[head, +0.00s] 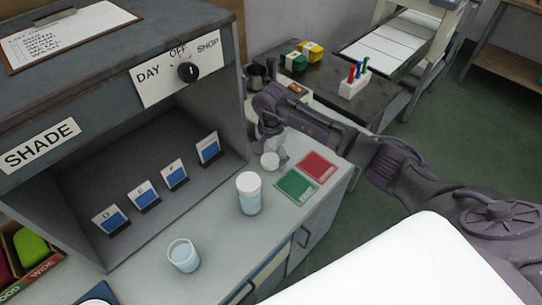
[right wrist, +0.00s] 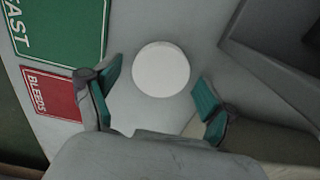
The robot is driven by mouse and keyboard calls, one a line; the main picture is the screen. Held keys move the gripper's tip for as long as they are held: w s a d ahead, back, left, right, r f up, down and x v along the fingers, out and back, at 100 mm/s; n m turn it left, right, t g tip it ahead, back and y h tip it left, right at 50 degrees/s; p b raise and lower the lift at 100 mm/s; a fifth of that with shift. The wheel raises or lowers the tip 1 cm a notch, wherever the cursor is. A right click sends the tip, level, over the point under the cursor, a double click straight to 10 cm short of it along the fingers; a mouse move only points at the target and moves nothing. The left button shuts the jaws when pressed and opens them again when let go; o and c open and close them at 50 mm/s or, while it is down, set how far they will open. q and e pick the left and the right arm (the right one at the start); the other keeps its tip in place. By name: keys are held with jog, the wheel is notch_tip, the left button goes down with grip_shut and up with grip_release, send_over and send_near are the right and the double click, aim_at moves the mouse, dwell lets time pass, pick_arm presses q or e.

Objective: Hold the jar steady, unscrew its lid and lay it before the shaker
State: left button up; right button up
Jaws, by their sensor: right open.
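A pale blue jar with a white lid (head: 249,194) stands upright on the grey counter. An open pale blue cup (head: 184,256) stands nearer the front edge, its top uncovered. A small white round disc, like a lid (head: 270,161), is behind the lidded jar; it also shows as a plain white circle in the right wrist view (right wrist: 161,69). My right gripper (head: 272,143) is open above this disc, its teal-padded fingers on either side of it and apart from it. I cannot tell which vessel is the shaker. My left gripper is out of view.
A green card (head: 297,186) and a red card (head: 318,167) lie right of the lidded jar. A grey cabinet with several blue-and-white cards (head: 174,175) stands at the left. A dark side table (head: 379,98) holds a marker rack (head: 354,88). Counter between cup and jar is clear.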

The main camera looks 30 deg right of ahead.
aim_at(271, 159)
jog(key=shift+r+p, duration=0.3)
notch_tip(271, 159, up, 12)
jog(key=b, duration=0.2)
jog(key=shift+f+b, duration=0.15)
jog(key=shift+b, duration=0.2)
jog(key=shift+s+d, duration=0.1)
